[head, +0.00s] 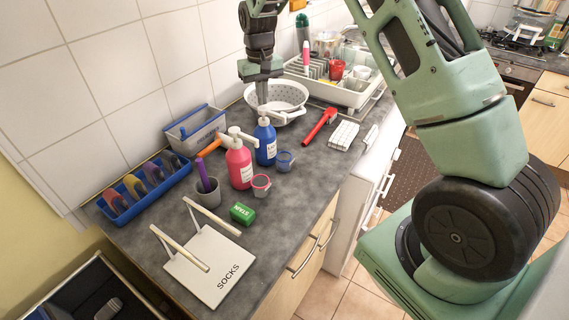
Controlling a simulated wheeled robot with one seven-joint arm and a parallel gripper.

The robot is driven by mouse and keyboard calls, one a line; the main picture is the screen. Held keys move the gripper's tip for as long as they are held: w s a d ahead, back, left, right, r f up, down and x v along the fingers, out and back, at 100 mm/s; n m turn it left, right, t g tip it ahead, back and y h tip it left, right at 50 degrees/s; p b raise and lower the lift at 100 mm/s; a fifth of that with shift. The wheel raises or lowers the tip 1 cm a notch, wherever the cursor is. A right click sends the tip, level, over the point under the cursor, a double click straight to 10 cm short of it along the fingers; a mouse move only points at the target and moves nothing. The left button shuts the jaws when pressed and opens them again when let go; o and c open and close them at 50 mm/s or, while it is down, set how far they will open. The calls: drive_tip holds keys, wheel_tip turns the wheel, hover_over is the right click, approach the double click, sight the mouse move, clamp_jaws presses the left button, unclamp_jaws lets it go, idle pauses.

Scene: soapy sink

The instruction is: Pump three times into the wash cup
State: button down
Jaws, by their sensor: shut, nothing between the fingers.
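A blue pump bottle (265,145) with a white label stands upright on the counter. A pink pump bottle (239,168) with a white pump head stands just left of it. A small blue cup (285,161) stands right of the blue bottle, and a small pink cup (261,187) stands in front of the pink bottle. The writing is too small to tell which is the wash cup. My gripper (262,101) is shut and empty, pointing down directly over the blue bottle. Its fingers hide the bottle's pump top, so I cannot tell whether they touch.
A white colander (277,98) sits behind the bottles, near a dish rack (350,93). A red utensil (319,126) lies to the right. A grey cup (202,192), green block (242,213), SOCKS board (211,268) and blue tray (149,187) are to the left and front.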

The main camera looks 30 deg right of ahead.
sight(263, 108)
drive_tip(key=shift+f+b, duration=0.75)
drive_tip(key=shift+f, duration=0.8)
drive_tip(key=shift+r+p, duration=1.25)
drive_tip(key=shift+r, duration=0.4)
wheel_tip(263, 108, up, 6)
drive_tip(key=p, duration=0.4)
drive_tip(key=shift+a, duration=0.1)
